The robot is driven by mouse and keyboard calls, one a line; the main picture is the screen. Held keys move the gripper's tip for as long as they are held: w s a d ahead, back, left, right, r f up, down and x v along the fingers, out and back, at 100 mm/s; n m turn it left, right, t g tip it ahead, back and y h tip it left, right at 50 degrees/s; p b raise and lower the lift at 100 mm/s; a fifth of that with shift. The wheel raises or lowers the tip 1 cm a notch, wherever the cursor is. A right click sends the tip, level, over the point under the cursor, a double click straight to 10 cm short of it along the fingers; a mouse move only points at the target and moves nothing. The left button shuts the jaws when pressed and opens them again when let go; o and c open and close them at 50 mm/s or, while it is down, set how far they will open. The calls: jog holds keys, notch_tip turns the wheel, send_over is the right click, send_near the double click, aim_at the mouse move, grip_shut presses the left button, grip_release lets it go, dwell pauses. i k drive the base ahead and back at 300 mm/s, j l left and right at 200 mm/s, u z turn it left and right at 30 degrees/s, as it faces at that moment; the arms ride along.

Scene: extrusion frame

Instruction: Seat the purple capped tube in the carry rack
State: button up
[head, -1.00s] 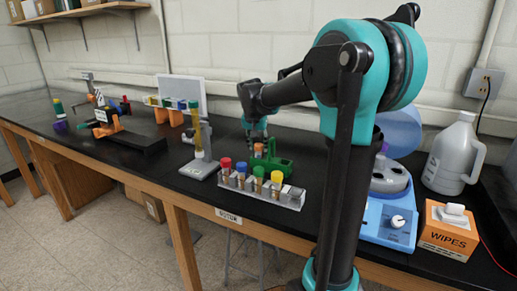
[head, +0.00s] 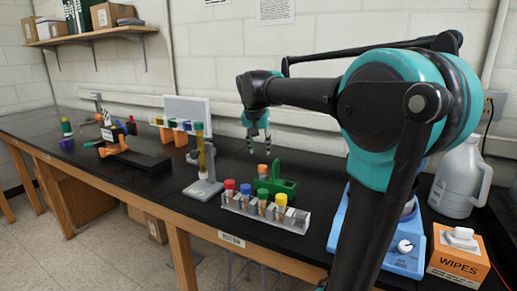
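My gripper (head: 258,150) points down over the bench behind a green rack (head: 283,186). Its two fingers are apart, with nothing seen between them. The green rack, probably the carry rack, has a raised block and holds an orange-capped tube (head: 263,170). In front of it a clear rack (head: 298,221) holds tubes with red, blue, green and yellow caps. I cannot make out a purple capped tube.
A grey stand (head: 203,188) with a tall yellow tube is left of the racks. A wipes box (head: 459,257) and a white jug (head: 457,178) stand at the right. A black device (head: 135,158) sits further left. Bare black bench lies between stand and gripper.

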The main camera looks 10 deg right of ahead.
aim_at(275, 185)
jog(key=k, duration=1)
